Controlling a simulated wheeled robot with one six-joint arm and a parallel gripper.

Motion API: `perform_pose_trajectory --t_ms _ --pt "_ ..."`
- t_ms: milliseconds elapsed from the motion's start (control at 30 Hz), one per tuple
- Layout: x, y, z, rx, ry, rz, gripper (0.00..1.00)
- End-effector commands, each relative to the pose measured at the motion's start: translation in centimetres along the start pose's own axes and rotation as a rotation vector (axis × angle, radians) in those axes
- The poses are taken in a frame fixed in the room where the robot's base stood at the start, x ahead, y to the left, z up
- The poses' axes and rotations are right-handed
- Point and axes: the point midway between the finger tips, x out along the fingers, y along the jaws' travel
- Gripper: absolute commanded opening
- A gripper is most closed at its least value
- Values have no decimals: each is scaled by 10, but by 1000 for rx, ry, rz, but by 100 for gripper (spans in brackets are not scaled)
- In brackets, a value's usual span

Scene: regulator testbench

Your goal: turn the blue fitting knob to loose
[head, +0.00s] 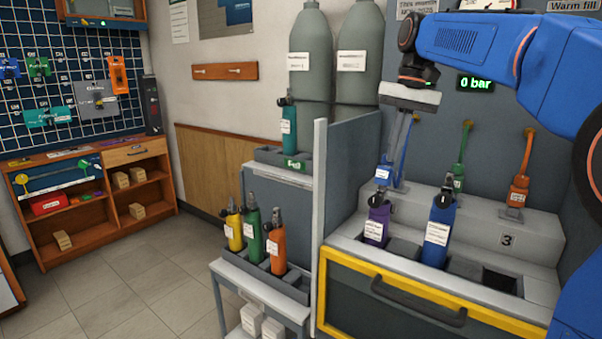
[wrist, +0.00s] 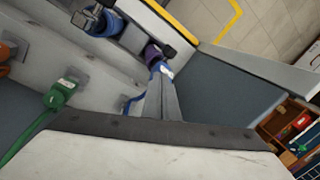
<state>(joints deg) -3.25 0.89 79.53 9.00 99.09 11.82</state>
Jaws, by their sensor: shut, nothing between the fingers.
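The blue fitting (head: 383,172), with a white label, is above the purple cylinder (head: 377,221) at the left of the bench. My gripper (head: 391,152) is shut and empty, pointing down with its fingertips right by the blue fitting. In the wrist view my gripper (wrist: 160,75) partly covers the blue fitting (wrist: 166,69), and the purple cylinder (wrist: 153,52) shows just beyond. I cannot tell whether the fingertips touch the fitting. Its knob and the knob's position cannot be made out.
A blue cylinder (head: 438,233) stands right of the purple one, beside an empty slot (head: 500,281). The green fitting (head: 456,183) and orange fitting (head: 517,192) are to the right. A grey partition (head: 347,180) rises close on the left. A display (head: 475,84) reads 0 bar.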

Motion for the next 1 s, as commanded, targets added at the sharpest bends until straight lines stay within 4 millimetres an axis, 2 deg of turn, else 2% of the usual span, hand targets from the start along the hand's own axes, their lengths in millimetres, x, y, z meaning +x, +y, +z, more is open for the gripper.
perform_pose_trajectory --t_ms 333,800,1000 --pt "-4 2 6 0 0 0 0" --pt "-48 2 -5 0 1 0 0" --pt "-59 2 -8 0 0 0 0"
